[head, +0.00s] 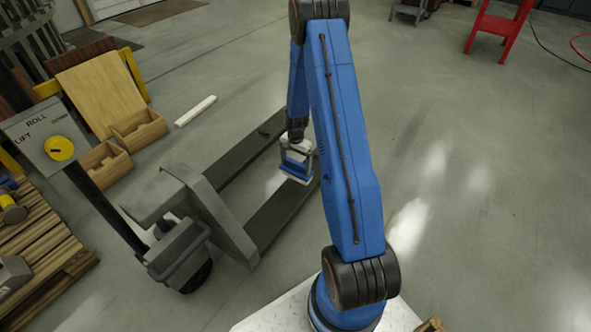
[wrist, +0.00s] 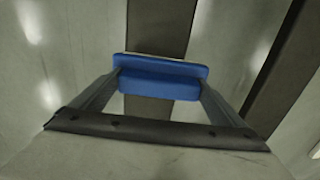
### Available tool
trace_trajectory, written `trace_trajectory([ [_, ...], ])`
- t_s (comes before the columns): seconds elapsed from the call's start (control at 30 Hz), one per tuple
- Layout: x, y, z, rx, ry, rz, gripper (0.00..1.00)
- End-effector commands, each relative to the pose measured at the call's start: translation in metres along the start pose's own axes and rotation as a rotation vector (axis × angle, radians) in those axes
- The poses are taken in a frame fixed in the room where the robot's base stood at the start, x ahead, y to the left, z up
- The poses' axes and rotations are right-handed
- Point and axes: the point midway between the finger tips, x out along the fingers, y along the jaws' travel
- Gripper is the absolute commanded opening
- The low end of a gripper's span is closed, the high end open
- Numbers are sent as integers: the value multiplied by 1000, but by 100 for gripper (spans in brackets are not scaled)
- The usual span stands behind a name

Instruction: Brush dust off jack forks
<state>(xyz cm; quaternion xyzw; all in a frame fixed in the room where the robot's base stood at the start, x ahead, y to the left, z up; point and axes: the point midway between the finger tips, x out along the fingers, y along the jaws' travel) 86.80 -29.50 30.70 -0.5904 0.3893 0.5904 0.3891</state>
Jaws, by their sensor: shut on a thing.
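The pallet jack has two dark forks: the far fork (head: 240,150) and the near fork (head: 277,212). A control head (head: 45,137) marked ROLL and LIFT is on its handle. My gripper (head: 297,160) is shut on a blue brush (wrist: 160,78) with a pale lower edge, near the near fork's tip end in the head view. In the wrist view the brush lies across one dark fork (wrist: 158,25), and the other fork (wrist: 283,75) runs at the right. I cannot tell whether the brush touches the fork. No dust is clearly visible.
Wooden bins (head: 138,130) and a leaning board (head: 100,95) stand left, behind the jack. A wooden pallet (head: 45,245) is at the left edge. A white bar (head: 195,111) lies on the floor. A red stand (head: 497,27) is far right. The floor on the right is clear.

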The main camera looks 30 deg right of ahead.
Motion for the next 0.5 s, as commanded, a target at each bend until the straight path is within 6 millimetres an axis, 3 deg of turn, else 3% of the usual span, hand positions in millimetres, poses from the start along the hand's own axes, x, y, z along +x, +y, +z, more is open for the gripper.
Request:
trace_trajectory([
  [0.2, -18, -1, -3, -2, 1, -1, 65],
  [0.5, -22, -1, -4, -3, 0, 0, 65],
])
